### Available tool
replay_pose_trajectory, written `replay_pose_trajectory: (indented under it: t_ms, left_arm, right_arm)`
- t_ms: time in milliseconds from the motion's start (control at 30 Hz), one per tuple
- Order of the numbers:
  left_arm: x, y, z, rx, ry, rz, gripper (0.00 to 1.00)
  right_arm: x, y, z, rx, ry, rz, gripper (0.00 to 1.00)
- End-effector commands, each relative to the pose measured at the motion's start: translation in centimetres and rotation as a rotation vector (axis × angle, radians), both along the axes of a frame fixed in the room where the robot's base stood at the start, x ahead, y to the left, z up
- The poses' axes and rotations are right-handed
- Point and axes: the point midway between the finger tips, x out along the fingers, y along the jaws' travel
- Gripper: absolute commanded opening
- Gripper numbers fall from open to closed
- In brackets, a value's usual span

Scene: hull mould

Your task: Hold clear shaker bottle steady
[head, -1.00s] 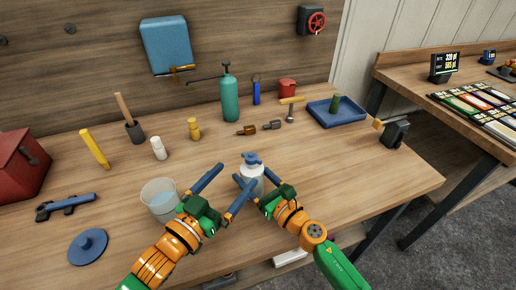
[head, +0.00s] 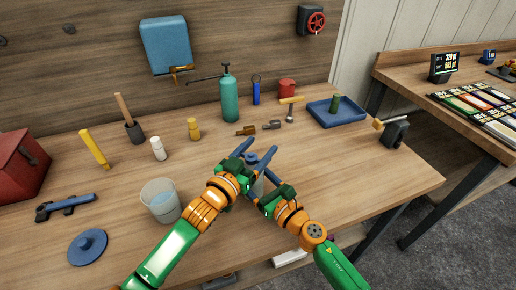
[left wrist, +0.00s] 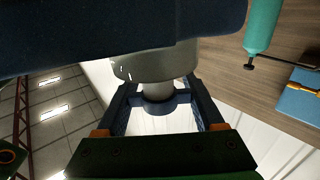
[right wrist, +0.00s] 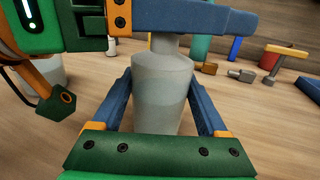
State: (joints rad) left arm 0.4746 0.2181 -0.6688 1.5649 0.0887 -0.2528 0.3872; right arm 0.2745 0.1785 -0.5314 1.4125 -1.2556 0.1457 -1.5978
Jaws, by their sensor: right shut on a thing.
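The clear shaker bottle (right wrist: 162,90) stands upright on the bench, grey and translucent. Its body is between the fingers of my right gripper (right wrist: 165,105), which is shut on it. In the head view the bottle (head: 258,186) is mostly hidden by my grippers. Its blue cap (head: 252,158) shows between the fingers of my left gripper (head: 254,153). In the left wrist view the cap (left wrist: 160,105) sits between the left fingers, which look spread around it; contact is unclear. A left finger crosses above the bottle in the right wrist view.
A clear tub of bluish liquid (head: 160,200) and a blue round lid (head: 88,246) are to the left. A green sprayer (head: 230,98), small tools and a blue tray (head: 338,113) stand behind. The bench is clear at the right front.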

Motion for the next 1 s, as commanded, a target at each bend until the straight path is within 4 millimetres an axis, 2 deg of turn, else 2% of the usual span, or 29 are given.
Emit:
replay_pose_trajectory:
  t_ms: [33,133,167,500,767,800,900,1000]
  left_arm:
    - [0.0,0.01,-0.01,0.0,0.0,0.0,0.43]
    - [-0.01,0.03,-0.01,0.0,0.0,0.0,0.16]
    - [-0.01,0.03,-0.01,0.0,0.0,0.0,0.13]
    - [0.1,0.22,0.1,-0.002,0.0,0.131,0.13]
    - [0.15,0.34,0.05,0.002,0.001,0.137,0.13]
    - [0.15,0.34,0.05,0.002,0.001,0.137,0.77]
    - [0.15,0.36,0.04,0.002,0.001,0.137,1.0]
    - [0.16,0.37,0.03,0.002,0.001,0.137,1.0]
  right_arm:
    - [0.0,0.0,0.01,0.0,0.0,0.0,0.13]
    - [0.0,0.0,0.02,0.0,0.0,0.0,0.13]
    - [0.01,-0.01,0.02,0.0,0.0,0.0,0.13]
    - [-0.01,0.03,0.0,0.0,0.0,0.001,0.13]
    - [-0.01,0.01,0.0,-0.001,-0.001,0.0,0.13]
    - [0.0,0.0,0.0,-0.001,-0.001,0.0,0.13]
    - [0.0,0.0,0.0,0.0,0.0,0.0,0.13]
    - [0.0,0.0,0.01,0.0,0.0,0.0,0.13]
